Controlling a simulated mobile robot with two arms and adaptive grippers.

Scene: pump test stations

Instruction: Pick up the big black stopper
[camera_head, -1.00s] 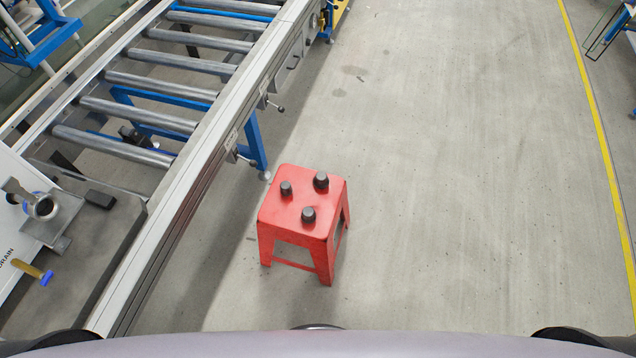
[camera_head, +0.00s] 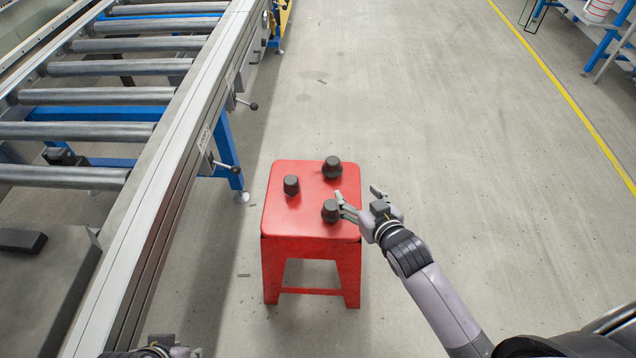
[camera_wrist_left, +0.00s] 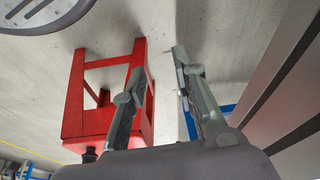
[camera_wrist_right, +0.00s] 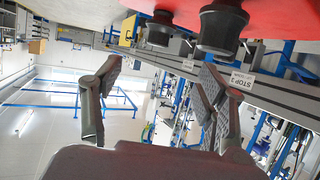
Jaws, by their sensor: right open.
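Three black stoppers stand upright on a red stool (camera_head: 285,222). The back right one (camera_head: 332,167) looks biggest, with a wide collar; a smaller one (camera_head: 291,185) is at left, and another (camera_head: 330,211) is near the front right edge. My right gripper (camera_head: 361,200) is open and empty at the stool's right edge, one finger close beside the front right stopper; contact cannot be told. The right wrist view shows a near stopper (camera_wrist_right: 222,28) and a farther one (camera_wrist_right: 160,28). My left gripper (camera_wrist_left: 158,72) is open and empty, low beside the stool.
A roller conveyor (camera_head: 160,165) with a metal side rail runs left of the stool, with blue legs and small handles sticking out. The floor (camera_head: 440,120) right of and behind the stool is clear up to a yellow line (camera_head: 575,105).

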